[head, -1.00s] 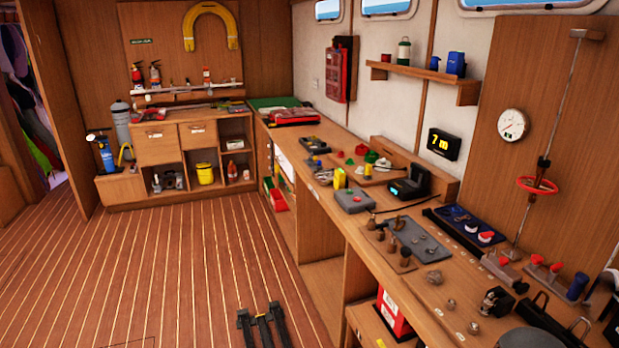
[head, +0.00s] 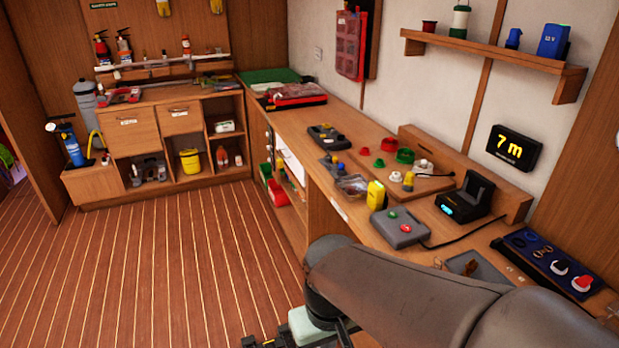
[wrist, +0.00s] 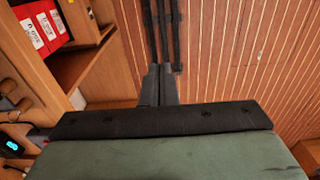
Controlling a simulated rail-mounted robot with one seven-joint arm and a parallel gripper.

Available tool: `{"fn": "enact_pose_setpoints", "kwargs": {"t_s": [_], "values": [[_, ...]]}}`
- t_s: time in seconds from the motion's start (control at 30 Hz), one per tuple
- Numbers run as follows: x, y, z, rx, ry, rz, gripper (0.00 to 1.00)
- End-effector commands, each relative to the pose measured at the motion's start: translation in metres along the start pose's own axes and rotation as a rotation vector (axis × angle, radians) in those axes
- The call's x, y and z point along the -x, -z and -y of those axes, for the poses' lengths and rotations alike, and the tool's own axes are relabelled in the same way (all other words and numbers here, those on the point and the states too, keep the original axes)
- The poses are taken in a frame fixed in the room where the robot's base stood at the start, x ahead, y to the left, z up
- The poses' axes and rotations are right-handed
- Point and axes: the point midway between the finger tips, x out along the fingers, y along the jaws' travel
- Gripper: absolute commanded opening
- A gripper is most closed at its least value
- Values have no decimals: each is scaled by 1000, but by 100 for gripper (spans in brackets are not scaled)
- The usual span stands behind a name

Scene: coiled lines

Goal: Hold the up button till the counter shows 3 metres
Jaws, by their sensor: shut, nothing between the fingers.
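The counter (head: 516,147) is a black display on the right wall, reading "7 m" in yellow. A grey control box (head: 385,233) with one green button (head: 393,214) and one red button (head: 406,228) sits on the bench, with a cable running to the right. I cannot read which button is up. My gripper (wrist: 160,86) shows in the wrist view with its two dark fingers together and empty, above the striped floor. In the head view my arm crosses the lower right, and the gripper end is mostly cut off at the bottom edge, left of the bench and apart from the box.
A yellow handheld device (head: 376,195) stands just behind the box. A black charger-like unit (head: 465,198) stands to its right. A darker box (head: 325,137) lies farther back. A blue switch panel (head: 550,260) is at right. The floor left of the bench is clear.

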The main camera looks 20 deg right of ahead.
Motion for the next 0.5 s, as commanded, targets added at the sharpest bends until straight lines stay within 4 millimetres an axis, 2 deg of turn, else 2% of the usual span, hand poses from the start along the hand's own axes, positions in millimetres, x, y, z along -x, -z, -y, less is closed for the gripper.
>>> {"fn": "enact_pose_setpoints", "kwargs": {"t_s": [0.33,0.43,0.5], "values": [[0,2,-1,-3,-2,-1,0],[4,19,-8,-26,-14,-11,0],[8,43,-20,-59,-35,-26,0]]}}
